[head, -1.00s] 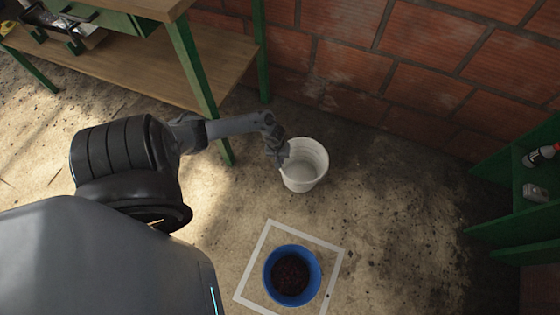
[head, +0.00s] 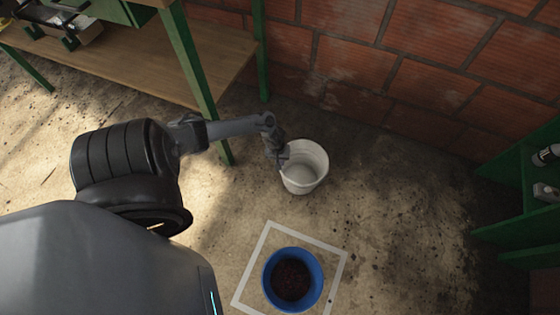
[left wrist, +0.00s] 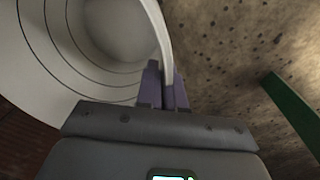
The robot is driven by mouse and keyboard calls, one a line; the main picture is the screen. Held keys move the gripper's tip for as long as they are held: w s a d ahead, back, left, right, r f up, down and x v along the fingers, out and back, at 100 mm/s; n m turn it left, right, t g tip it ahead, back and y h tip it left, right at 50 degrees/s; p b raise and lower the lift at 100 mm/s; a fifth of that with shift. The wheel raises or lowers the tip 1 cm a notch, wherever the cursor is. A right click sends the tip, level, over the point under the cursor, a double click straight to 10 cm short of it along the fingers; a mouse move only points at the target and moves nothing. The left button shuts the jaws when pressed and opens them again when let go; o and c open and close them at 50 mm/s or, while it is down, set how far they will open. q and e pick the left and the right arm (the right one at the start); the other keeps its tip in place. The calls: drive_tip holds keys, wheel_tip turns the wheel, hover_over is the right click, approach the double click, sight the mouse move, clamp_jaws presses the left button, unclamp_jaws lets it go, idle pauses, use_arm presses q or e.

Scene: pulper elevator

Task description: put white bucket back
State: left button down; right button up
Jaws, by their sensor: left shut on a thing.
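The white bucket (head: 308,170) is near the brick wall, right of the workbench leg in the head view. It looks upright and its inside appears empty. My left gripper (head: 282,158) is at the bucket's left rim. In the left wrist view the fingers (left wrist: 163,88) are shut on the rim of the white bucket (left wrist: 60,50), with its ringed inner wall showing. Whether the bucket's base touches the floor cannot be told. My right gripper is not in view.
A blue bucket (head: 269,281) with dark contents stands inside a white square outline (head: 337,281) on the floor. A green-legged workbench (head: 205,75) stands at the left, a green shelf (head: 510,190) at the right. The brick wall (head: 420,85) closes the back. Floor between bucket and shelf is clear.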

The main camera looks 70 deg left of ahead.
use_arm(q)
drive_tip(key=c, duration=1.3)
unclamp_jaws()
drive_tip(key=shift+o, duration=0.2)
wheel_tip(320, 180, up, 11)
drive_tip(key=s+p, duration=0.1)
drive_tip(key=p, duration=0.9)
drive_tip(key=w+d+r+m+t, duration=0.1)
drive_tip(key=d+r+m, duration=0.2)
drive_tip(key=d, duration=0.4)
drive_tip(key=w+d+r+m+y+p, duration=0.1)
drive_tip(key=d+r+m, duration=0.2)
drive_tip(key=d, duration=0.3)
drive_tip(key=w+d+r+m+t, duration=0.1)
drive_tip(key=d+r+m, duration=0.25)
drive_tip(key=d, duration=0.35)
drive_tip(key=s+d+r+m, duration=0.2)
drive_tip(key=d+r, duration=0.3)
drive_tip(key=r, duration=0.4)
drive_tip(key=s+d+r+m, duration=0.3)
drive_tip(key=s+d+r, duration=0.1)
drive_tip(key=r, duration=0.5)
drive_tip(key=shift+s+d+r+t+h, duration=0.2)
drive_tip(key=shift+d+r+t+h, duration=0.15)
drive_tip(key=shift+d, duration=0.2)
